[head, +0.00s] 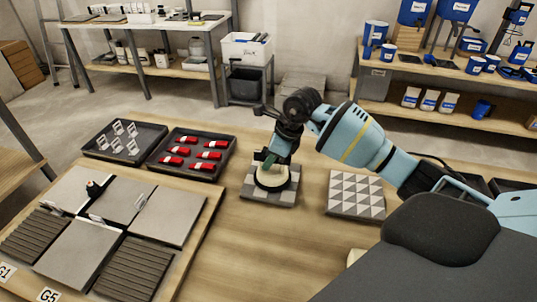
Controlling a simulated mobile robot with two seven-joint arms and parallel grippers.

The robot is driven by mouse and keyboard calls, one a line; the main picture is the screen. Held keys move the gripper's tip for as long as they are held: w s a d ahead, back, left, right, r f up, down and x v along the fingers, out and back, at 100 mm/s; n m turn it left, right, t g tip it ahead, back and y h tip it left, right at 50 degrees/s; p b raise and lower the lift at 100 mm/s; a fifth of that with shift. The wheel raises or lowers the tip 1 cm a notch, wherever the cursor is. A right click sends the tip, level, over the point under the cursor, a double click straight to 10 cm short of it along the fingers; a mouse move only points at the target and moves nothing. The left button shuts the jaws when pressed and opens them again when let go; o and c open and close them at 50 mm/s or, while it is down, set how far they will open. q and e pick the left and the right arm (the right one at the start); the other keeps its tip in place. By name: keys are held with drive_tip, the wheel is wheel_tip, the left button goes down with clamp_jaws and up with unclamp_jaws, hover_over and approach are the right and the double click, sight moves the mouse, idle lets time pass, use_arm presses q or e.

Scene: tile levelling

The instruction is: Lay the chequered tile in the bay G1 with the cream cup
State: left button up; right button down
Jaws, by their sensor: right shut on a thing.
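My right gripper (274,154) is shut on the cream cup (272,180), a round pad with a dark green upper part. The cup is over a patterned grey tile (256,197), which lies flat on the wooden table; I cannot tell whether they touch. The cup and gripper hide much of this tile, so its pattern is unclear. A second tile (355,193) with light and dark triangles lies to its right. The label G1 (5,272) is at the lower left edge, beside a ribbed dark tile (35,235). My left gripper is not in view.
The board at left holds several plain grey tiles (168,213) and another ribbed tile (133,270), with a G5 label (48,295) in front. Thin pale clips stand at some joints. Behind are trays of white clips (88,151) and red wedges (152,163). Bare tabletop (245,250) lies in front.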

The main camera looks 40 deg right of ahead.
drive_tip(key=shift+f, duration=0.15)
idle(0.8)
drive_tip(key=c, duration=1.2)
unclamp_jaws()
drive_tip(key=shift+f, duration=0.1)
drive_tip(key=shift+v, duration=4)
